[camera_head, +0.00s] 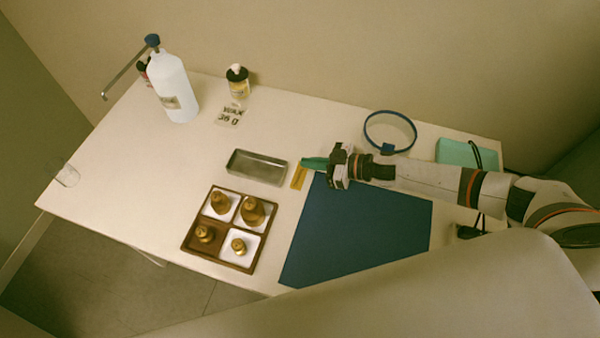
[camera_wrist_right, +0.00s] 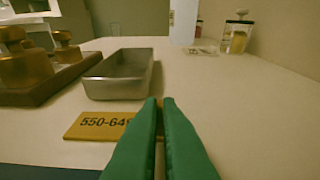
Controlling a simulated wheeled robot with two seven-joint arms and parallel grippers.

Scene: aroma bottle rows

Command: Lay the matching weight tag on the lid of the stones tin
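A yellow tag (camera_head: 299,177) lies on the table between the metal tin and the blue mat. My left gripper is out of view.
A wooden tray (camera_head: 219,262) with brass weights stands in front of the tin. A blue mat (camera_head: 355,235) lies under my right arm. A white bottle (camera_head: 175,88), a small jar (camera_head: 238,83) and a "WAX" card (camera_head: 229,116) stand behind. The left table is mostly clear.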

